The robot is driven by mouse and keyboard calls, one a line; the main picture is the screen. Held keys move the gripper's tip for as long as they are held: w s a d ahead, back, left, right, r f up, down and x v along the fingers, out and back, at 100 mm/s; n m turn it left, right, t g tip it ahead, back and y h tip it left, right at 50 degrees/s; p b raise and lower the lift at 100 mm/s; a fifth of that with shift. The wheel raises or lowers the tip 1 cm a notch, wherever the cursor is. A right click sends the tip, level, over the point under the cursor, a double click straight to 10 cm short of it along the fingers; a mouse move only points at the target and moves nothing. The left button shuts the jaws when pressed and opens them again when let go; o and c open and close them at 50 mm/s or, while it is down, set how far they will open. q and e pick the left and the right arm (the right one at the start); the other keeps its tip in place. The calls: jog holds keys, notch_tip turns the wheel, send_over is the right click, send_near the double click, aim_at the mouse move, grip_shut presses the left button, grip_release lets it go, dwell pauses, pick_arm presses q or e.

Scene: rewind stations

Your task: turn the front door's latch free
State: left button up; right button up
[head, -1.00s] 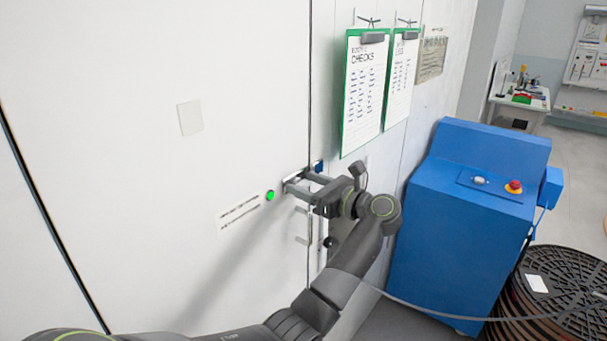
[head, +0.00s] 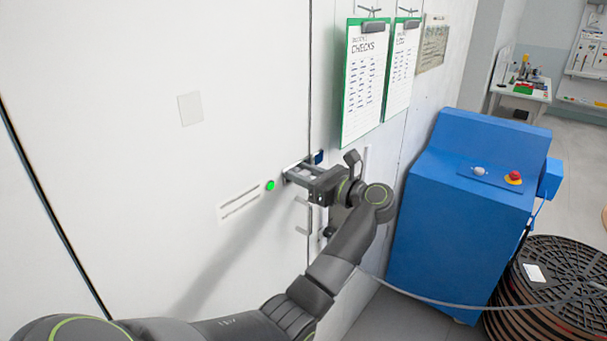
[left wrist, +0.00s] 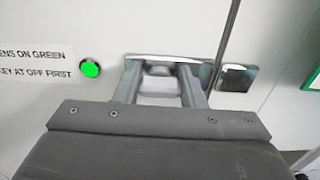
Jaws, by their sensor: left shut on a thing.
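The front door (head: 150,170) is a large white panel that looks closed along its seam. Its latch (left wrist: 158,72) is a small metal piece on a shiny plate near the door's edge, seen between my fingers in the left wrist view. My left gripper (head: 297,174) reaches the latch from the right in the head view and is shut on it. The fingers (left wrist: 160,80) stand on both sides of the latch and partly hide it. A metal keeper plate (left wrist: 238,78) sits across the seam on the frame. My right gripper is not in view.
A green light (head: 270,185) glows beside a printed label (head: 239,203) on the door. Two clipboards (head: 364,85) hang above my arm. A blue machine (head: 455,225) with a red button and a dark reel (head: 560,290) stand at the right.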

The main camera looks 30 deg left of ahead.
pick_arm(q)
jog(key=shift+m, duration=0.3)
jog(key=shift+m+b, duration=0.35)
jog(key=shift+m, duration=0.35)
jog(key=m, duration=0.2)
jog(key=shift+w+m, duration=0.15)
jog(key=shift+m, duration=1.05)
jog(key=m, duration=0.2)
jog(key=shift+m, duration=0.3)
jog(key=m+p, duration=0.2)
jog(key=m, duration=0.2)
jog(key=shift+w+m, duration=0.1)
jog(key=shift+m, duration=0.2)
jog(key=m+p, duration=0.2)
jog(key=m, duration=0.2)
jog(key=shift+f+p, duration=0.15)
jog(key=shift+p, duration=0.25)
jog(key=shift+m, duration=0.3)
